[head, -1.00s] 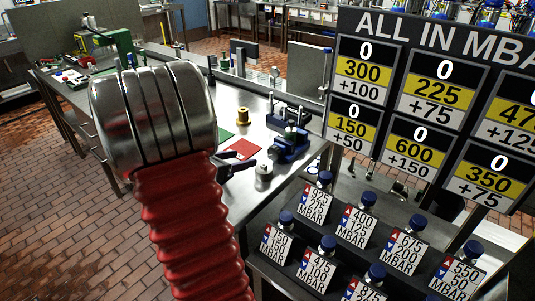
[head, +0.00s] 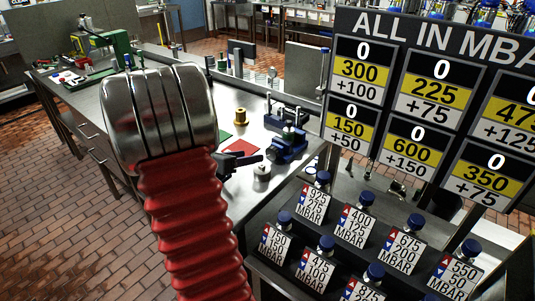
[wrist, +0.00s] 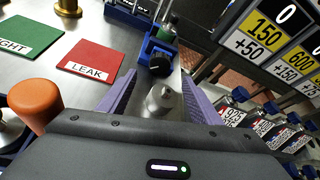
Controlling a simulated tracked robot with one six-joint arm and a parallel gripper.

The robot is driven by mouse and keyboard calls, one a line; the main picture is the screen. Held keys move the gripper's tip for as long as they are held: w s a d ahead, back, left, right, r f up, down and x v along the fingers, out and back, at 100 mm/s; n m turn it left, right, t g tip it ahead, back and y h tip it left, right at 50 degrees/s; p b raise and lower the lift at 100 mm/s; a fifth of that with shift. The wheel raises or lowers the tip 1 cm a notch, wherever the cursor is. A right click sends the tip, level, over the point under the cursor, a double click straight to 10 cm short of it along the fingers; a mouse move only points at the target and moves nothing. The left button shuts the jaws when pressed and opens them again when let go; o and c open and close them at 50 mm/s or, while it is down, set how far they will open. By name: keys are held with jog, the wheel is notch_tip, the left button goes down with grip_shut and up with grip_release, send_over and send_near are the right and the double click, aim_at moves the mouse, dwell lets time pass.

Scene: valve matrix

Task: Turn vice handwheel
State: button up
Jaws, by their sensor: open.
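The blue vice (head: 288,146) stands at the bench's right edge, and it shows at the top of the wrist view (wrist: 155,47). A round black part, apparently its handwheel (wrist: 160,66), faces my gripper. My gripper (wrist: 158,76) is open, with its two purple fingers spread on either side of a short silver cylinder (wrist: 163,102). The black handwheel lies just beyond the cylinder, near the fingertips and apparently apart from them. In the head view the gripper (head: 240,165) is partly hidden behind my red arm sleeve.
A red LEAK card (wrist: 93,61) and a green card (wrist: 29,37) lie flat left of the gripper. A brass spool (head: 240,118) stands behind them. An orange knob (wrist: 35,104) is close on the left. Valve blocks with MBAR labels (head: 350,225) stand at the right.

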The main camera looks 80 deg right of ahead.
aim_at(270, 152)
jog(key=x, duration=1.1)
jog(key=shift+r, duration=0.1)
jog(key=shift+c, duration=0.5)
jog(key=c, duration=0.9)
